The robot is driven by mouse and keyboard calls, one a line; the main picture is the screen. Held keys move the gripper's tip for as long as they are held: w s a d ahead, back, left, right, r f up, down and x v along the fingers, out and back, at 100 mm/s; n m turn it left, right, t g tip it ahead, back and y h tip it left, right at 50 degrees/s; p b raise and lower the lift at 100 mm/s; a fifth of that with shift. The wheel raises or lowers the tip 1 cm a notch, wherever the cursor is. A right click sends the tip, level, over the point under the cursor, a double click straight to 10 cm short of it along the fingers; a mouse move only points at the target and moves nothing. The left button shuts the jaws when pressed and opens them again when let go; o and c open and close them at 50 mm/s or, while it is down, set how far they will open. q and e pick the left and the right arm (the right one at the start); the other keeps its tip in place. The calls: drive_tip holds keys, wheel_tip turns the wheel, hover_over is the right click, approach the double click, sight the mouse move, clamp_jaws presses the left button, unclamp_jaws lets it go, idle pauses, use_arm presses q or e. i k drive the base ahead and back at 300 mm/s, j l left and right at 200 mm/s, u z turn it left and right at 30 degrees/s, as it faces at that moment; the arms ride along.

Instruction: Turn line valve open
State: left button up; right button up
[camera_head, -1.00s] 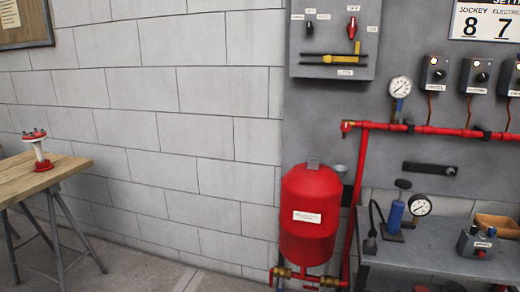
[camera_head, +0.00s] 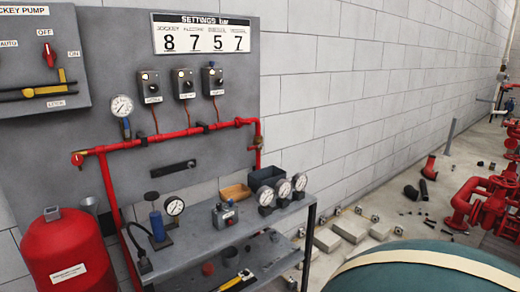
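A red pipe line (camera_head: 172,135) runs along the grey wall board in the head view. I cannot tell whether either is the line valve, and I see no valve labelled so. A gauge (camera_head: 122,106) stands on the pipe. Large red pipework (camera_head: 490,200) lies on the floor at the far right; any valve handle there is too small to tell. Neither of my grippers is in view.
A grey bench (camera_head: 190,230) with gauges and tools stands under the pipe. A red tank (camera_head: 70,255) is at lower left. A teal rounded body (camera_head: 430,265) blocks the lower right. Loose parts and pale blocks (camera_head: 350,228) lie on the floor by the wall.

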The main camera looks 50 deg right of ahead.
sight(250, 148)
drive_tip(key=l+z, duration=0.15)
drive_tip(key=z, duration=1.25)
